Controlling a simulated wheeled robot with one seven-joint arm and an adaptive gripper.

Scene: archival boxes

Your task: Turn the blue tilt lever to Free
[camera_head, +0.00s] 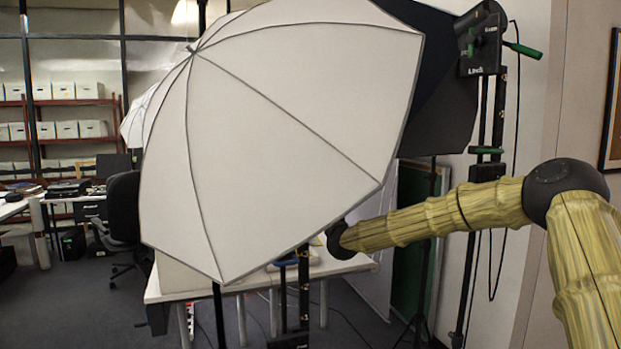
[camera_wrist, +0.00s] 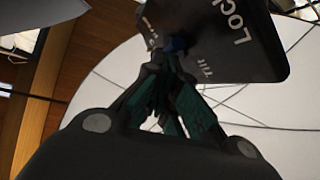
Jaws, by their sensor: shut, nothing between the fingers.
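In the wrist view, a dark box-shaped head (camera_wrist: 238,52) carries white lettering that reads "LOCK" and "Tilt". A small blue part, the tilt lever (camera_wrist: 176,45), shows on its face, mostly hidden by my fingers. A short white marking left of the lever is too small to read. My gripper (camera_wrist: 166,62) is shut with nothing between its fingers. Its tips are right at the blue lever; I cannot tell whether they touch it. In the head view my gripper and the blue lever are hidden behind the white umbrella (camera_head: 270,120).
A stand head with a green handle (camera_head: 523,49) rises at the upper right, beside the wall. A white table (camera_head: 160,291) stands behind the umbrella. An office chair (camera_head: 125,210) and shelves of boxes (camera_head: 65,90) are at the left. Dark floor shows between them.

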